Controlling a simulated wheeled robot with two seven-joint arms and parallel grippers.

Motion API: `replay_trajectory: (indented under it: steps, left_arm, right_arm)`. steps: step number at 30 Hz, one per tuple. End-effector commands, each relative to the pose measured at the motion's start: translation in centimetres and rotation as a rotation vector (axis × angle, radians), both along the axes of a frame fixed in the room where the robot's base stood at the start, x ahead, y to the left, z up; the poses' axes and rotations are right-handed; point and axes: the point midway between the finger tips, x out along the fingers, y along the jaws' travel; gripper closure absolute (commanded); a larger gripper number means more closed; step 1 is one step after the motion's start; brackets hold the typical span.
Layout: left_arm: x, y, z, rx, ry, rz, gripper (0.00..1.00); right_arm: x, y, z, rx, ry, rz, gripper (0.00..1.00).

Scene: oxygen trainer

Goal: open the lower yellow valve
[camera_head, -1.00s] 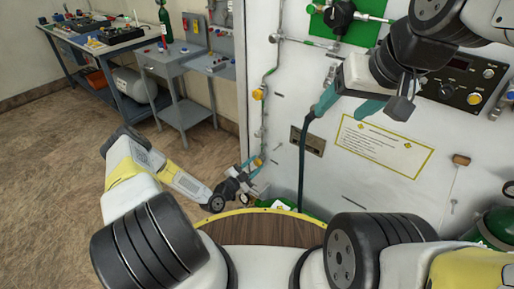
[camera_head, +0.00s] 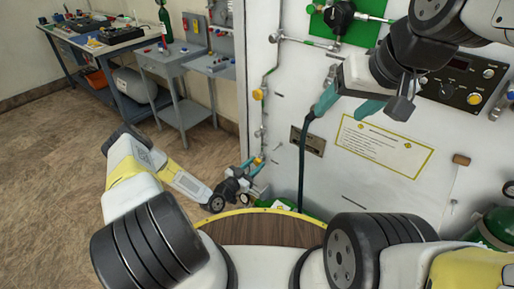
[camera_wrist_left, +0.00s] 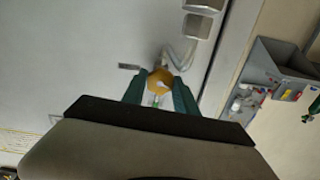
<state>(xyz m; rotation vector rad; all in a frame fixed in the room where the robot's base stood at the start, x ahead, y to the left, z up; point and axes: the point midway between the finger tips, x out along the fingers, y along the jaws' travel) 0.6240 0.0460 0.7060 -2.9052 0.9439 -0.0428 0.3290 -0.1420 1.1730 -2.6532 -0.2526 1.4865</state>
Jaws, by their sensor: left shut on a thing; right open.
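The lower yellow valve (camera_head: 258,160) is a small round knob low on the pipe at the left edge of the white panel. In the left wrist view the yellow knob (camera_wrist_left: 160,79) sits between the two teal fingers. My left gripper (camera_head: 256,166) is shut on this knob, and its wrist is low beside the panel. The fingers hide part of the knob in the head view. My right gripper (camera_head: 347,108) is open, with its teal fingers apart, high in front of the panel.
An upper yellow valve (camera_head: 258,94) is on the same pipe. A dark hose (camera_head: 302,170) hangs down the panel next to my right gripper's left finger. A yellow-framed placard (camera_head: 385,148) is on the panel. Grey tables stand at the back left, with open floor before them.

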Motion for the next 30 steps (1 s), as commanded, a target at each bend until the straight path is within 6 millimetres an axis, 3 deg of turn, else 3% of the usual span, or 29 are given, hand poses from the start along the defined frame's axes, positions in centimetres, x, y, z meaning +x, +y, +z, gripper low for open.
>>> replay_trajectory:
  steps: [15,16,19,30]
  left_arm:
    - [-0.04,0.03,-0.04,-0.019,0.015,0.000,1.00]
    - [-0.04,0.03,-0.04,-0.019,0.015,0.000,0.61]
    - [-0.03,0.03,-0.03,-0.019,0.015,0.000,0.43]
    - [-0.34,0.29,-0.03,-0.018,0.014,0.000,0.43]
  right_arm:
    - [0.00,0.00,0.00,0.000,0.000,0.000,0.33]
    - [0.00,0.00,0.00,0.000,0.000,0.000,0.33]
    - [0.00,0.00,0.00,0.000,0.000,0.000,0.33]
    - [0.00,0.00,0.00,0.000,0.000,0.000,0.33]
